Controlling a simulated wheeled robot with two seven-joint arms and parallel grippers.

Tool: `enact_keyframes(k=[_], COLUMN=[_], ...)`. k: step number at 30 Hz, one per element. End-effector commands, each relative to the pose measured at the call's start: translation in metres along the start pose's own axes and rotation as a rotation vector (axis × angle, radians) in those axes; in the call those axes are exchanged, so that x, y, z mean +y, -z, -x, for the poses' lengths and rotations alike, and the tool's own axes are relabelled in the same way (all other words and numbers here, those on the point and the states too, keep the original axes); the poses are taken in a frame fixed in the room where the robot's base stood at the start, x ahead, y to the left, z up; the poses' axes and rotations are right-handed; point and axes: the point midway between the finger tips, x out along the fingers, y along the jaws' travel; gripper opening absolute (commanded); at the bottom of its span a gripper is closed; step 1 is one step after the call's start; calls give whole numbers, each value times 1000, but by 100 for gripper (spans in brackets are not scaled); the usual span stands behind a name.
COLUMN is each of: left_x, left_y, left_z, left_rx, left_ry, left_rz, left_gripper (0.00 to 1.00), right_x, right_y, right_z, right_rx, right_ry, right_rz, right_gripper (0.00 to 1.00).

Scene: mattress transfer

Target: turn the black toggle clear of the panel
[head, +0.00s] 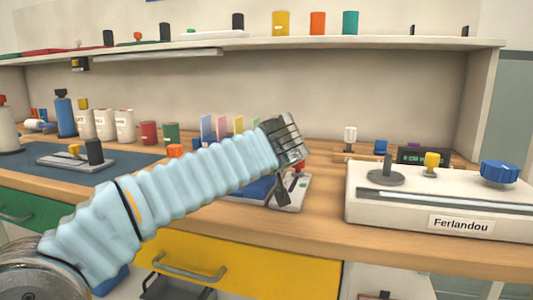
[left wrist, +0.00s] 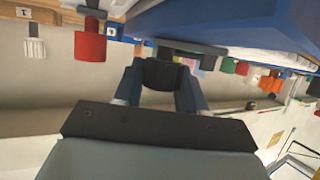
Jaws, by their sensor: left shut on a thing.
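My left gripper (head: 281,190) is over the small panel (head: 292,206) at the middle of the workbench. In the left wrist view the two blue-grey fingers of this gripper (left wrist: 160,88) are closed on the black toggle (left wrist: 160,73), one finger on each side. A blue surface (left wrist: 215,22) and a grey strip (left wrist: 188,47) lie just beyond the toggle. I cannot tell how far the toggle is turned relative to the panel. In the head view my arm and gripper hide the toggle and much of the panel. My right gripper is not in view.
A white Ferlandou box (head: 410,210) with grey, yellow and blue knobs stands to the right. Another panel (head: 60,163) with knobs lies on the dark mat at left. White cups (head: 124,125) and coloured cylinders stand behind my arm. A shelf (head: 330,42) overhangs the bench.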

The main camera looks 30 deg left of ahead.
Motion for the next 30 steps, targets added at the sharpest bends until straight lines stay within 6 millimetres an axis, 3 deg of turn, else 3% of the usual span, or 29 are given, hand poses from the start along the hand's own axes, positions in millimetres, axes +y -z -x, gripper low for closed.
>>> enact_keyframes(k=[15, 30], left_x=[3, 0], left_y=[1, -1], left_z=[1, 0], left_rx=[-5, -6], left_ry=[398, 559], left_rz=[166, 232], left_gripper=[10, 10], right_x=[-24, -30], right_y=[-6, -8], right_z=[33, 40], right_rx=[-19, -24], right_ry=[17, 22], right_rz=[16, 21], right_gripper=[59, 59])
